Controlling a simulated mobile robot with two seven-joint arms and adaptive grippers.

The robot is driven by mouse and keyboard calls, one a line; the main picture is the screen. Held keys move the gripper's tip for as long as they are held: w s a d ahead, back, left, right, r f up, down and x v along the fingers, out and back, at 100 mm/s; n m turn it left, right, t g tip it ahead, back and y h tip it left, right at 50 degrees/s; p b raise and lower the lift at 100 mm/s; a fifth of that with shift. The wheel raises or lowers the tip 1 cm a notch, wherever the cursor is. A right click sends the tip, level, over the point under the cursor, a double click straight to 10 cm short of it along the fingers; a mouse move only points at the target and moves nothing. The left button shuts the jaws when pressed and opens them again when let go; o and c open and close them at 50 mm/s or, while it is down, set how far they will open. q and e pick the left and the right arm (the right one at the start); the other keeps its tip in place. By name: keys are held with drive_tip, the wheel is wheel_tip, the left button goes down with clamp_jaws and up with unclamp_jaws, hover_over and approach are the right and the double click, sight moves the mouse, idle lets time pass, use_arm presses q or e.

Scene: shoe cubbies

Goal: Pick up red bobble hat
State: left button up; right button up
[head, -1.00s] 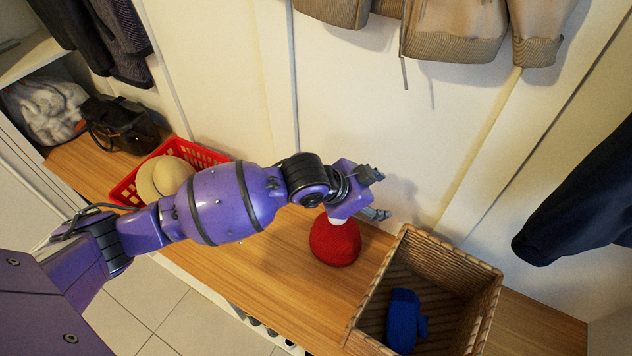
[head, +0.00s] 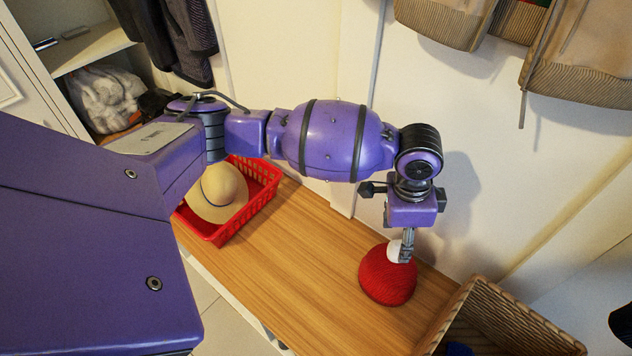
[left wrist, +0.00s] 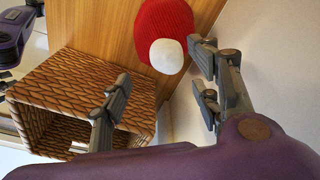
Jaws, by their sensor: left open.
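The red bobble hat (head: 385,280) sits on the wooden bench with its white bobble (head: 394,251) on top. My left gripper (head: 407,255) points down at the hat's top, and its fingers partly cover the bobble in the head view. In the left wrist view the left gripper (left wrist: 160,85) is open and empty, its fingers wide apart. There the red hat (left wrist: 163,18) and its bobble (left wrist: 167,56) lie just beyond the fingertips, closer to the right-hand finger. I cannot tell whether a finger touches the bobble.
A wicker basket (head: 522,325) stands on the bench right of the hat, with a blue item partly visible inside. A red plastic basket (head: 262,192) with a straw hat (head: 217,192) is at the left. Beige garments (head: 445,20) hang above.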

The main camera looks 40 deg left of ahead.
sight(392, 265)
use_arm(q)
wheel_tip(392, 265, down, 2)
drive_tip(key=shift+w+d, duration=0.1)
drive_tip(key=shift+d, duration=0.05)
drive_tip(key=f, duration=0.1)
drive_tip(key=f+b, duration=0.1)
drive_tip(key=f, duration=0.3)
drive_tip(key=shift+w+b, duration=0.3)
drive_tip(key=shift+w, duration=0.1)
drive_tip(key=shift+r, duration=0.15)
clamp_jaws()
use_arm(e)
drive_tip(key=shift+s+d+f, duration=0.1)
drive_tip(key=shift+s+f, duration=0.2)
drive_tip(key=shift+f, duration=0.2)
drive_tip(key=shift+s+d+f, duration=0.1)
drive_tip(key=shift+s+f, duration=0.15)
drive_tip(key=shift+f, duration=0.2)
